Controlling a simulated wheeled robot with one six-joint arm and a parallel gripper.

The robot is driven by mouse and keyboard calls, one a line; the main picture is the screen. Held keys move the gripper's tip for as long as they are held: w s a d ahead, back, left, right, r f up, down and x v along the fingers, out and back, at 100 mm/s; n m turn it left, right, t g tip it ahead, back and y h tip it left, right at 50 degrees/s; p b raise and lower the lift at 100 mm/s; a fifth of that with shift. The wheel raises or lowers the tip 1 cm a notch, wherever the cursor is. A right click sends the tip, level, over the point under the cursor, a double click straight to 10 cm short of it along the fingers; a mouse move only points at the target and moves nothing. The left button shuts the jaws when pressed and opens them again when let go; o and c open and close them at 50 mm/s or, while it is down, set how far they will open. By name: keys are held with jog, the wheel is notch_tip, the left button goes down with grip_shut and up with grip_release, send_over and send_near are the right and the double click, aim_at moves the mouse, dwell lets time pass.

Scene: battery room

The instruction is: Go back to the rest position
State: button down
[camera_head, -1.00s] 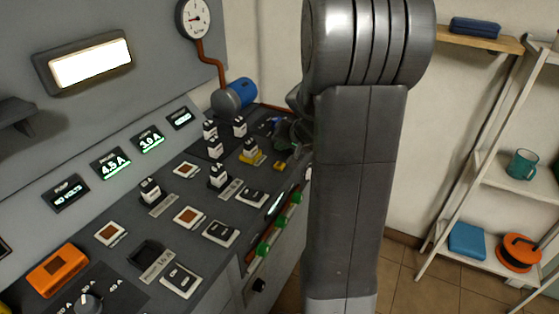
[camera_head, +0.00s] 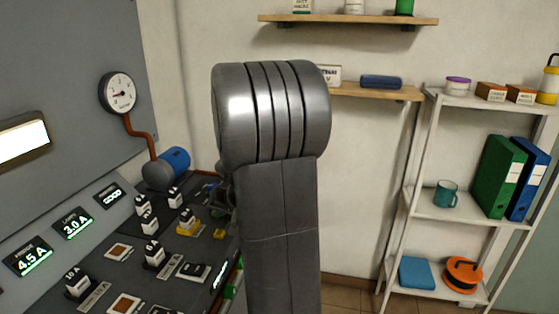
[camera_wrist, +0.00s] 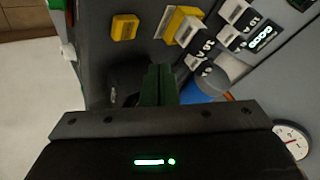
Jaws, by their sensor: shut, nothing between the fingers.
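My gripper shows in the wrist view (camera_wrist: 158,84) with its two dark green fingers together and nothing between them. It is above the sloping grey control desk (camera_head: 120,280), near its far end. In the head view my arm stands upright in the middle and hides most of the gripper; only a dark part shows past the arm's left side. In the wrist view a yellow block (camera_wrist: 125,27) and several white-and-black switches (camera_wrist: 236,12) lie beyond the fingertips, apart from them.
A blue motor (camera_head: 175,160) and a round gauge (camera_head: 118,92) are at the desk's far end. A white shelf rack (camera_head: 450,210) with a teal mug (camera_head: 447,194) and binders (camera_head: 500,176) stands right. A wooden wall shelf (camera_head: 375,91) is behind my arm. Floor shows between arm and rack.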

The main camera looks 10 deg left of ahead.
jog(key=shift+f+b, duration=0.35)
jog(key=shift+f, duration=0.35)
jog(key=r+p, duration=0.1)
jog(key=p, duration=0.3)
jog(key=shift+r, duration=0.35)
jog(key=shift+r+p, duration=1.6)
jog(key=shift+r, duration=0.65)
jog(key=shift+f, duration=0.15)
notch_tip(320, 180, down, 5)
jog(key=b, duration=0.4)
jog(key=shift+f, duration=0.1)
jog(key=b, duration=0.2)
jog(key=shift+f+b, duration=0.3)
jog(key=shift+f, duration=0.05)
jog(key=shift+b, duration=0.4)
